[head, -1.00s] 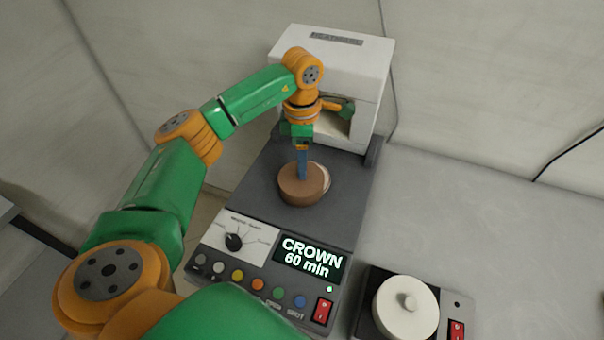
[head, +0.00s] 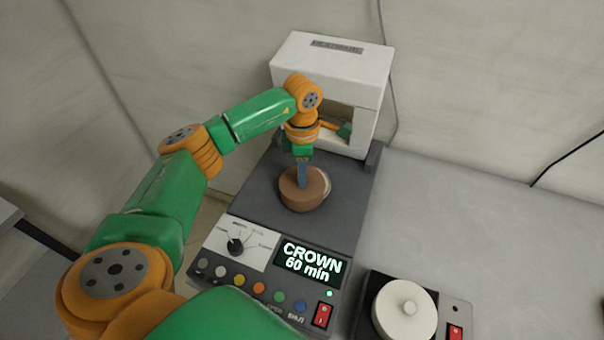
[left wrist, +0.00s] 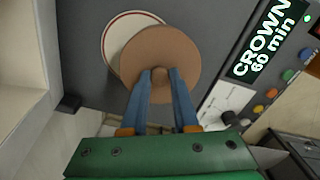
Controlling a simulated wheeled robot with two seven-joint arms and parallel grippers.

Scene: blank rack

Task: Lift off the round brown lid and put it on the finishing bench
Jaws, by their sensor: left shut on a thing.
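The round brown lid (head: 298,201) is on the dark grey bed of the white machine, and its knob shows in the left wrist view (left wrist: 178,50). A pale disc with a red ring (left wrist: 112,38) shows partly from under it; the lid covers the rest. My left gripper (head: 302,184) points down over the lid with its blue fingers shut on the knob. The fingers hide part of the knob. Whether the lid touches the disc or is just above it, I cannot tell. No surface is clearly marked as the finishing bench. My right gripper is not in view.
The white machine housing (head: 335,62) stands behind the lid. A control panel reading "CROWN 60 min" (head: 309,262) is in front. A small device with a cream round top (head: 405,310) is at lower right. The grey table (head: 480,220) is clear on the right.

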